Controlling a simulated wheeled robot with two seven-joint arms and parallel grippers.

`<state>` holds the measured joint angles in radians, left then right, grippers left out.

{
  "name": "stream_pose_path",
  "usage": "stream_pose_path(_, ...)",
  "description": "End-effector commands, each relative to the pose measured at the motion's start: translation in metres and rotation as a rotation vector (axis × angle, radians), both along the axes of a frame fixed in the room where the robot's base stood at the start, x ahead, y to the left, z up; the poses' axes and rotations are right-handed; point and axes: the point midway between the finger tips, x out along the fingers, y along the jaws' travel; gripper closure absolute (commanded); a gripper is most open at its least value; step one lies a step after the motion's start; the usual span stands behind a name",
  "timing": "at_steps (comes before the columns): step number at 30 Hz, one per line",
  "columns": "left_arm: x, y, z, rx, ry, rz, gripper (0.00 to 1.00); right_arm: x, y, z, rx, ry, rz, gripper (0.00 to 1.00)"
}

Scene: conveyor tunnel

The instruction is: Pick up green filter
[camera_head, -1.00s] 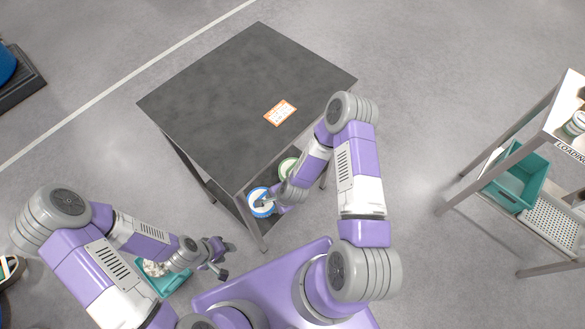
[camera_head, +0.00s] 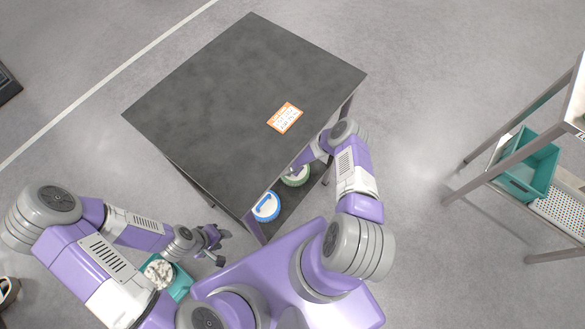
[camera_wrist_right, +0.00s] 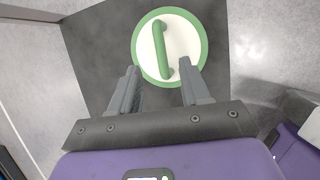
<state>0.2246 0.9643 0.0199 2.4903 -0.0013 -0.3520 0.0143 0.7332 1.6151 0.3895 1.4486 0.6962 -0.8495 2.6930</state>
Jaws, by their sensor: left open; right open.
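The green filter (camera_wrist_right: 185,45) is a round white disc with a green rim and a raised green bar handle. It lies on the lower shelf of the dark table, and in the head view the filter (camera_head: 296,177) is partly hidden by my right arm and the tabletop. My right gripper (camera_wrist_right: 160,85) is open in the wrist view, its fingertips at the near edge of the filter, either side of the handle's lower end. Nothing is between its fingers. My left gripper (camera_head: 222,246) is open and empty, left of the table's near corner.
A blue-rimmed filter (camera_head: 265,207) lies beside the green one on the shelf. The dark tabletop (camera_head: 220,90) with an orange-edged card (camera_head: 285,117) is above. A teal bin (camera_head: 180,288) with pale contents is under my left arm. A rack with a teal crate (camera_head: 530,168) stands right.

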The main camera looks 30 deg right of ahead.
Motion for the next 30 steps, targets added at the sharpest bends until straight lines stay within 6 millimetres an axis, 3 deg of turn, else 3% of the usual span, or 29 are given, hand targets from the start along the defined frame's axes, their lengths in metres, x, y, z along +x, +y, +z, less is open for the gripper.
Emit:
stream_pose_path(15,0.000,0.000,-0.043,0.000,0.001,0.000,0.57,0.018,-0.016,-0.060,0.000,-0.001,0.000,0.53)
stream_pose_path(26,0.000,0.000,-0.045,0.000,0.001,0.000,0.57,0.021,-0.018,-0.064,0.001,0.000,0.001,0.53)
stream_pose_path(30,0.000,0.000,-0.045,0.000,0.001,0.000,0.57,0.021,-0.018,-0.064,0.001,0.000,0.002,0.75)
